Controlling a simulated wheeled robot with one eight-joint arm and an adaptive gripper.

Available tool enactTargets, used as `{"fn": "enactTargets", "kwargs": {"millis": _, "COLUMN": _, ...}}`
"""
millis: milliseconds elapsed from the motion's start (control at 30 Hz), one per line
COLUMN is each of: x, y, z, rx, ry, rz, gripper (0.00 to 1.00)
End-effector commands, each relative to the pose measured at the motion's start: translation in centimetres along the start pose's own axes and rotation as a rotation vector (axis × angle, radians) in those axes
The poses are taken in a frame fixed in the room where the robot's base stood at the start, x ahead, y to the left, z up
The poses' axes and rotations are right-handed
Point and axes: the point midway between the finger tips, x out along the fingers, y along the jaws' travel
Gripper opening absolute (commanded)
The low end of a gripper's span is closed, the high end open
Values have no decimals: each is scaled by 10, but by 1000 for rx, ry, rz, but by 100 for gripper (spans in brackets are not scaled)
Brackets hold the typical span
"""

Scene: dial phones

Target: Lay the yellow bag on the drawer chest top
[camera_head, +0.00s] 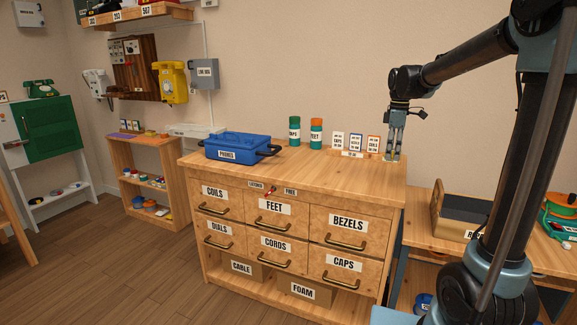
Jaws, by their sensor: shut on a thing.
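The drawer chest (290,230) stands in the middle, with a bare wooden top (300,172). My gripper (392,157) points down at the back right corner of the chest top, beside the right end of a small rack (352,154). It is shut on a small pale thing between its fingers, too small and covered to identify. In the rack stand upright packets with green (338,141), blue (356,143) and orange (374,145) edges. I cannot make out a clearly yellow bag.
A blue basket (237,146) labelled PHONES stands at the chest top's back left. Green-topped (294,131) and orange-topped (316,133) jars stand left of the rack. The front of the top is clear. A grey-lined box (466,212) is at right.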

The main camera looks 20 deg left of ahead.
Motion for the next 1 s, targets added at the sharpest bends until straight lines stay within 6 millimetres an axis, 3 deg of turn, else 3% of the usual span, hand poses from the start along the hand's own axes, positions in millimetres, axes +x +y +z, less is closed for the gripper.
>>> {"fn": "enactTargets", "kwargs": {"millis": 333, "x": 6, "y": 0, "z": -2, "rx": -3, "ry": 0, "rz": 0, "gripper": 56}}
{"fn": "enactTargets", "kwargs": {"millis": 600, "x": 47, "y": 0, "z": -2, "rx": -3, "ry": 0, "rz": 0, "gripper": 56}}
{"fn": "enactTargets", "kwargs": {"millis": 1000, "x": 86, "y": 0, "z": -3, "rx": -3, "ry": 0, "rz": 0, "gripper": 56}}
